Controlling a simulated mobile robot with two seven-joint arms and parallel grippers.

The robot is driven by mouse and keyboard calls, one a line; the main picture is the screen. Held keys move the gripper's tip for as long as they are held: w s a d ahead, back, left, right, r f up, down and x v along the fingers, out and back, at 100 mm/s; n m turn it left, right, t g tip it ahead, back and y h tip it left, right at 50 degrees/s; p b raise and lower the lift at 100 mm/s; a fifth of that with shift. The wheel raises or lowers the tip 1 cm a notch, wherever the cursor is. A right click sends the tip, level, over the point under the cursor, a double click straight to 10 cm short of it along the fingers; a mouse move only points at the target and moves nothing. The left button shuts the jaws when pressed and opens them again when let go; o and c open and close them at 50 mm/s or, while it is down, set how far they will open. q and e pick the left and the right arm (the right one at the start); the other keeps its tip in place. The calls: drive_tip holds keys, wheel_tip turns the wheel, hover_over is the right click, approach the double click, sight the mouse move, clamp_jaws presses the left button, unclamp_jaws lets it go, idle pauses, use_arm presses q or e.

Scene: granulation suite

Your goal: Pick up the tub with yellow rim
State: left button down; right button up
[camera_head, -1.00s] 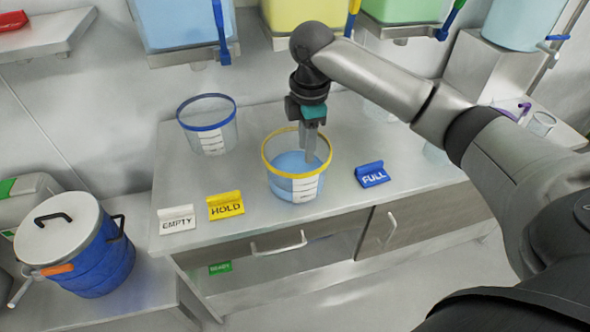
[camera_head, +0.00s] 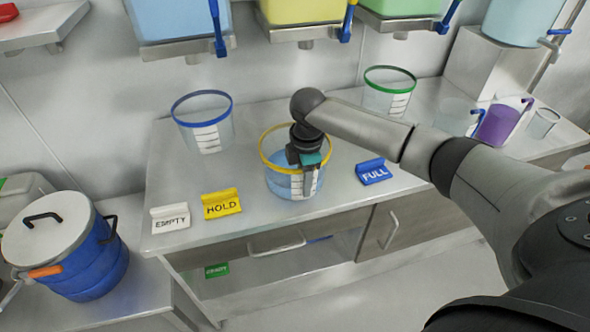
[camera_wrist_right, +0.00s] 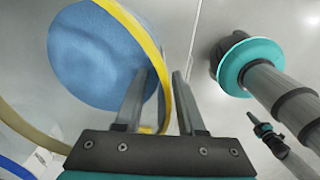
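The tub with yellow rim (camera_head: 279,181), clear with blue contents, stands on the steel counter. It also shows in the right wrist view (camera_wrist_right: 95,55). My right gripper (camera_head: 305,190) is down at the tub's near right side. In the wrist view its two fingers (camera_wrist_right: 158,85) are apart, with the yellow rim between them: one finger over the inside, the other outside. I cannot tell if either touches the wall. What seems to be my left gripper (camera_wrist_right: 254,118) shows small at the wrist view's right; its finger state is too small to read.
A blue-rimmed tub (camera_head: 205,128) stands behind left, a green-rimmed tub (camera_head: 388,92) behind right. EMPTY (camera_head: 170,219), HOLD (camera_head: 221,204) and FULL (camera_head: 373,172) signs stand along the front. A purple jug (camera_head: 497,124) is at right. Bins with taps hang above.

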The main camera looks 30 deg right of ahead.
drive_tip(key=shift+f, duration=0.15)
clamp_jaws()
drive_tip(key=shift+w, duration=0.1)
idle(1.3)
